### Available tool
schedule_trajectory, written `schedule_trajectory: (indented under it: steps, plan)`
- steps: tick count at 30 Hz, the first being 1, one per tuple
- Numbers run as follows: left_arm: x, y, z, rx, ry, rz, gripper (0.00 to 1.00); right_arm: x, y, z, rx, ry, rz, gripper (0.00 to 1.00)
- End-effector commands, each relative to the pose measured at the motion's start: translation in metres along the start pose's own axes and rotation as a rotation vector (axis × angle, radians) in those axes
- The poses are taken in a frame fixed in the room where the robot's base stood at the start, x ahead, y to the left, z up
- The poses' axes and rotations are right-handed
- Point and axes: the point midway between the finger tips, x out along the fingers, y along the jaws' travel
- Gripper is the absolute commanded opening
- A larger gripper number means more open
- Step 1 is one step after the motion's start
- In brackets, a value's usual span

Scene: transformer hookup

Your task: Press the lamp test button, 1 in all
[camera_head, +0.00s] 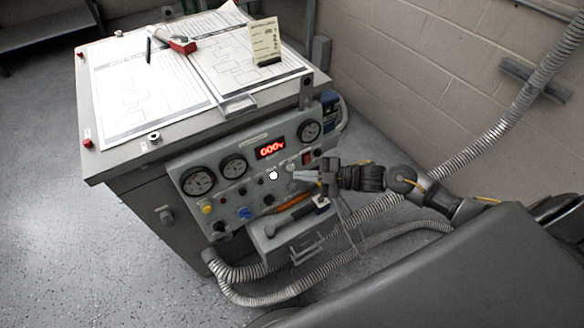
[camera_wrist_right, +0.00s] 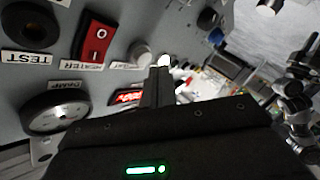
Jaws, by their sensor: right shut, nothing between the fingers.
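The grey control panel (camera_head: 225,190) slopes down the front of the cabinet. A small round white button or lamp (camera_head: 273,175) on it glows brightly; I cannot read its label. My right gripper (camera_head: 298,175) is shut and empty, its tips pointing left at the panel just right of the glowing spot. In the right wrist view the closed fingers (camera_wrist_right: 160,72) reach toward a bright white spot (camera_wrist_right: 164,60), beside a pale round knob (camera_wrist_right: 140,53). I cannot tell whether the tips touch anything. A label reading TEST (camera_wrist_right: 27,58) shows upside down. My left gripper is not in view.
The panel holds dials (camera_head: 198,181), a red digital display (camera_head: 270,149) and a red rocker switch (camera_wrist_right: 94,39). An orange-handled tool (camera_head: 296,202) lies on the shelf below. Papers (camera_head: 130,85) cover the cabinet top. Grey corrugated hoses (camera_head: 375,212) run near my right arm.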

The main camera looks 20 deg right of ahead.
Motion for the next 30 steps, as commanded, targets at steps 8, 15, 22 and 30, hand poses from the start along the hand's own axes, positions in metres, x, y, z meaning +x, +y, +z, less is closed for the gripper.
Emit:
schedule_trajectory:
  steps: [8,15,22,30]
  plan:
    - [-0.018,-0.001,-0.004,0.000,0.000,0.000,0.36,-0.017,-0.010,-0.014,0.003,-0.001,-0.002,0.00]
    - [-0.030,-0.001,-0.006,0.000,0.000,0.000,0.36,-0.031,-0.021,-0.024,0.002,0.000,-0.001,0.00]
    - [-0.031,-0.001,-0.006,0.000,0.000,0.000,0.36,-0.035,-0.025,-0.025,0.000,0.000,0.000,0.00]
    - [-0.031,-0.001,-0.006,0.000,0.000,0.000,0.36,-0.035,-0.025,-0.025,0.000,0.000,0.000,0.00]
